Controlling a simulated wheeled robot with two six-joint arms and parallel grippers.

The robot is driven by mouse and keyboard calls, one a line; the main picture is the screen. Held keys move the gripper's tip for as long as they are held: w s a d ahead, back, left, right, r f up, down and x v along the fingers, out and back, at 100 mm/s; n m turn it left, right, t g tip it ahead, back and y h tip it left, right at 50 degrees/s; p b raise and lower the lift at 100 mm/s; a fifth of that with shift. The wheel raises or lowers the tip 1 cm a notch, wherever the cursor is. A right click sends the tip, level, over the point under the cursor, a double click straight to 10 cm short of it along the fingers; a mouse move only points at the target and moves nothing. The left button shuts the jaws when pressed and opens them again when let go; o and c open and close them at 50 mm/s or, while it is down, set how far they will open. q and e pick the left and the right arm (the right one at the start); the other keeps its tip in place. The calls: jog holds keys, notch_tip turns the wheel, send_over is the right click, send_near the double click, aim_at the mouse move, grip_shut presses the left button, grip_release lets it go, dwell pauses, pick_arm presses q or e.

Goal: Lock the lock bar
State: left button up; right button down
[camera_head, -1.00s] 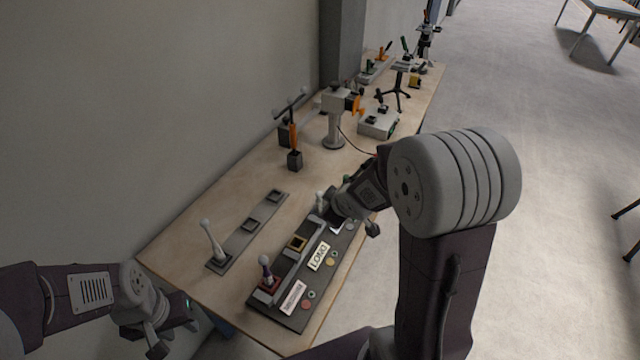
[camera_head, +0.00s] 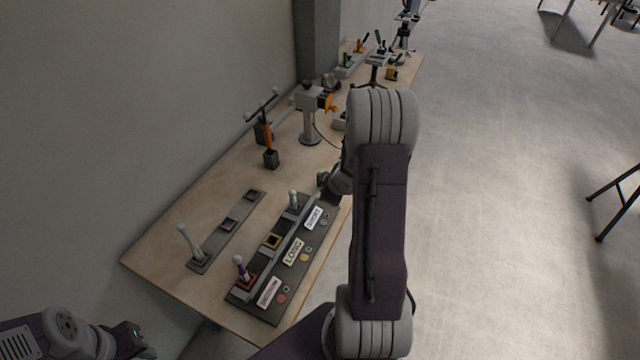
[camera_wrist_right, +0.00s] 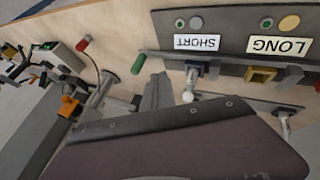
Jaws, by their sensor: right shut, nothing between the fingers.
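The dark lever panel (camera_head: 272,306) lies along the table's near edge, with SHORT, LONG and a third pinkish label. A grey bar (camera_head: 291,241) runs along its lever slots; it also shows in the wrist view (camera_wrist_right: 222,58). A green handle (camera_wrist_right: 138,64) sits at the SHORT end of the bar. My left gripper (camera_head: 138,346) is at lower left, jaws unclear.
A second strip (camera_head: 229,226) with a white lever lies nearer the wall. An orange-handled post (camera_head: 270,140) and a grey stand (camera_head: 309,115) are farther back.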

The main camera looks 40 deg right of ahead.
jog(key=b, duration=0.1)
send_near(319, 186)
jog(key=a+f, duration=0.1)
jog(key=f, duration=0.1)
jog(key=w+a+f, duration=0.1)
jog(key=a+f, duration=0.1)
jog(key=shift+f, duration=0.1)
jog(key=shift+w+d+r+p, duration=0.25)
jog(key=shift+w+d+p, duration=0.15)
jog(key=shift+d+p, duration=0.15)
jog(key=shift+w+d+r+p, duration=0.2)
jog(key=shift+w+d+p, duration=0.25)
jog(key=shift+p, duration=0.1)
jog(key=shift+w+d+f, duration=0.15)
jog(key=shift+w+d, duration=0.1)
jog(key=shift+d, duration=0.25)
jog(key=shift+w, duration=0.1)
